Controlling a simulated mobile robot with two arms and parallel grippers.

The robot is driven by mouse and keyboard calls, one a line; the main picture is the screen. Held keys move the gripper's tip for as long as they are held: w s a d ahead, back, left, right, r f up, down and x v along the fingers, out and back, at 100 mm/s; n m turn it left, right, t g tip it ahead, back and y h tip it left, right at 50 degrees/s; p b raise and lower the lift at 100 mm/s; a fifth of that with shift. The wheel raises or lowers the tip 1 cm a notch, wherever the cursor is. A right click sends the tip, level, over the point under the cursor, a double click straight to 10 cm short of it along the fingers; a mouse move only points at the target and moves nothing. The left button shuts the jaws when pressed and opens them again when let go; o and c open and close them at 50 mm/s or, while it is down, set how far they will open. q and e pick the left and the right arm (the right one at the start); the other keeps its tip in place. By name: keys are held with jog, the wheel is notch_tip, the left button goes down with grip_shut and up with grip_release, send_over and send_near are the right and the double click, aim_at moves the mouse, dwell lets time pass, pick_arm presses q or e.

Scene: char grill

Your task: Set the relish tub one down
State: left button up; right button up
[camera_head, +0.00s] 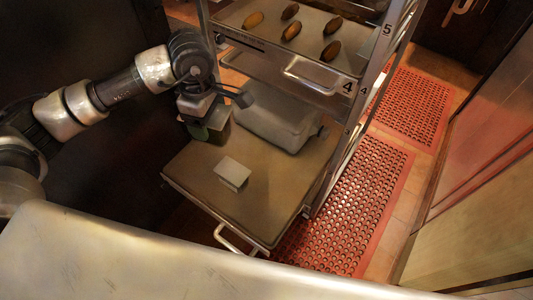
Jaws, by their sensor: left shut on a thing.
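My left gripper (203,112) comes in from the left, over the back left of a pulled-out shelf (215,188) of the rack. It points down and is shut on a dark green tub, the relish tub (199,132). The gripper hides much of the tub. I cannot tell whether the tub's base touches the shelf. My right gripper is not in view.
A grey lidded bin (275,121) stands right of the tub, and a small pale box (232,173) sits in front. Above is a tray (262,30) with several brown oval items. Red perforated mats (352,205) lie right.

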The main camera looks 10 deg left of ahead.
pick_arm(q)
jog(key=w+a+f+n+b, duration=0.35)
jog(key=f+n+b, duration=0.2)
jog(key=n, duration=0.35)
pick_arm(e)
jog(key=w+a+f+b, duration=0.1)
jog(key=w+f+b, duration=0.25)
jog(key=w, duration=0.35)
pick_arm(q)
jog(key=n+b, duration=0.9)
jog(key=n, duration=1.5)
send_over(207, 164)
notch_tip(207, 164, down, 14)
jog(key=shift+f+b, duration=0.8)
jog(key=shift+f, duration=4.05)
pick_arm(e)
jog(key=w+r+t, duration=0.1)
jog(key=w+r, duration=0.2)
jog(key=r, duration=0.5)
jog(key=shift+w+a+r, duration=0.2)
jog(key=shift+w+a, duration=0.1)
pick_arm(q)
jog(key=shift+f, duration=0.1)
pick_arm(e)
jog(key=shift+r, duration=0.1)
pick_arm(q)
jog(key=o, duration=1.1)
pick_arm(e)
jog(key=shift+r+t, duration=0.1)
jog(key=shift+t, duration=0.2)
